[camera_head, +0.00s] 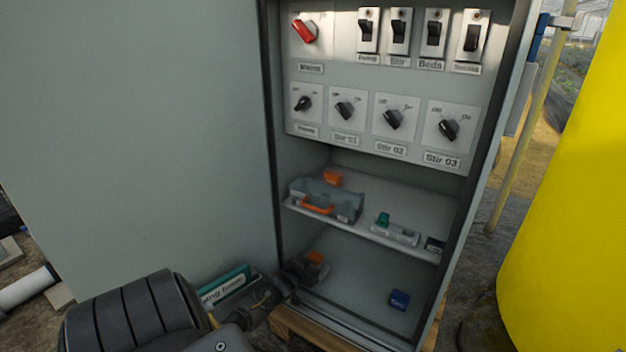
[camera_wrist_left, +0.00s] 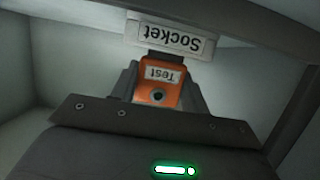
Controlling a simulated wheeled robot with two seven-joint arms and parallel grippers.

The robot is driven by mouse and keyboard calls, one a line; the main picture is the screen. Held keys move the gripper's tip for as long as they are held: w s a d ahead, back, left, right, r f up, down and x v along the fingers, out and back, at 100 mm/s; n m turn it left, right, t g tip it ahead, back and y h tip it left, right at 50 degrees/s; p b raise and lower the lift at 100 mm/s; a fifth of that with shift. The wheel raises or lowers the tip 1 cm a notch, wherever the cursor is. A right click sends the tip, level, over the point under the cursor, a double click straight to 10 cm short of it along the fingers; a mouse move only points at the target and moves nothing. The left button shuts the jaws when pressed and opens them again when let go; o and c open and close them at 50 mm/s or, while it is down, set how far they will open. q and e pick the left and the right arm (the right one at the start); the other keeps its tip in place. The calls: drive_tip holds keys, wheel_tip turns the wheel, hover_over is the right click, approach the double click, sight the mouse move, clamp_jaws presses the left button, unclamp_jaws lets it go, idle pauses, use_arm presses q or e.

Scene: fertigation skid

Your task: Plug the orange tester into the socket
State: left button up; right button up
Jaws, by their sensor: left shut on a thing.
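The orange tester (camera_wrist_left: 158,92), with a white "Test" label, sits between the fingers of my left gripper (camera_wrist_left: 158,98), which is shut on it. In the head view the tester (camera_head: 316,257) shows as a small orange patch at my left gripper (camera_head: 303,268), inside the cabinet's lower bay. In the left wrist view a white "Socket" label plate (camera_wrist_left: 170,36), upside down, is just beyond the tester. A dark part lies between them; I cannot tell whether the tester is in the socket. The socket itself is not clear in the head view. My right gripper is not in view.
The shelf (camera_head: 372,236) above carries a grey toolbox (camera_head: 340,203) with an orange handle, an orange item (camera_head: 332,177) and small devices. A blue box (camera_head: 399,299) lies on the cabinet floor. The open door (camera_head: 150,130) stands left; a yellow tank (camera_head: 565,220) stands right.

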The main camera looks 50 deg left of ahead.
use_arm(q)
drive_tip(key=o, duration=1.1)
drive_tip(key=p+v, duration=0.4)
drive_tip(key=v, duration=0.2)
drive_tip(key=shift+s+d+r, duration=0.15)
drive_tip(key=shift+s, duration=0.2)
drive_tip(key=shift+s+d+r, duration=0.1)
drive_tip(key=shift+s, duration=0.25)
